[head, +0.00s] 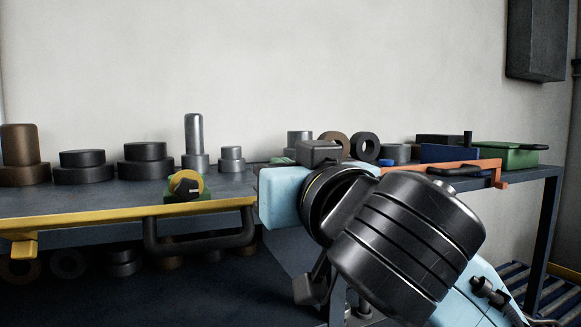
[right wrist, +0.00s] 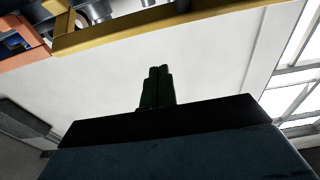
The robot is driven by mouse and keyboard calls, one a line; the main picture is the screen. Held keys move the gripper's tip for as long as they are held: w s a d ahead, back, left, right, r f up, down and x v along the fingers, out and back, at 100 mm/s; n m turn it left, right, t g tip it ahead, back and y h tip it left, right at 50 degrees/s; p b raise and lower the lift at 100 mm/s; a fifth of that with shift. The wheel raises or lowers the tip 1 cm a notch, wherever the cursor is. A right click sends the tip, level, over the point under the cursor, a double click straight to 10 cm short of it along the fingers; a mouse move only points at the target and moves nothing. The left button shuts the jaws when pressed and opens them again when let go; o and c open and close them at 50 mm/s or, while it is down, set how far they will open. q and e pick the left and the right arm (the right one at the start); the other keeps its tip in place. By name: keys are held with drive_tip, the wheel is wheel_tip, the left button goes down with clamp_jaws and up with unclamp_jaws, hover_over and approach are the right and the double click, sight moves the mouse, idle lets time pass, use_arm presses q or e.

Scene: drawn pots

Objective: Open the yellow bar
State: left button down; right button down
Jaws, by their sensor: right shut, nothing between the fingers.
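The yellow bar (head: 110,220) runs along the front edge of the workbench at the left in the head view. A black handle (head: 200,245) hangs from its right part, next to my right arm. The bar also crosses the top of the right wrist view (right wrist: 150,29). My right gripper (right wrist: 157,72) shows there as two dark fingers pressed together, empty, with a gap in the picture between its tips and the bar. In the head view my right arm covers the bench beyond the bar's right end, and I cannot make out the fingers. My left gripper is not in view.
The workbench (head: 90,200) carries several dark and grey cylinders, rings, a yellow round part on a green base (head: 186,187) and a green box (head: 505,154). An orange bar (head: 450,168) lies along the right front edge. A grey box (head: 537,40) hangs on the wall.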

drive_tip(key=p+x, duration=0.1)
drive_tip(key=x, duration=0.4)
drive_tip(key=shift+w+r+p, duration=0.15)
drive_tip(key=shift+w+p, duration=0.1)
drive_tip(key=shift+p, duration=0.1)
drive_tip(key=f, duration=0.1)
drive_tip(key=s+f, duration=0.2)
drive_tip(key=shift+s+d+f+p, duration=0.2)
drive_tip(key=shift+d+f+p, duration=0.1)
drive_tip(key=shift+f+p, duration=0.05)
drive_tip(key=t+b, duration=0.1)
drive_tip(key=b, duration=0.3)
drive_tip(key=s+f+t+b, duration=0.1)
drive_tip(key=b, duration=0.3)
drive_tip(key=shift+s+d+f+y, duration=0.15)
drive_tip(key=shift+s+d+y, duration=0.05)
drive_tip(key=shift+y, duration=0.2)
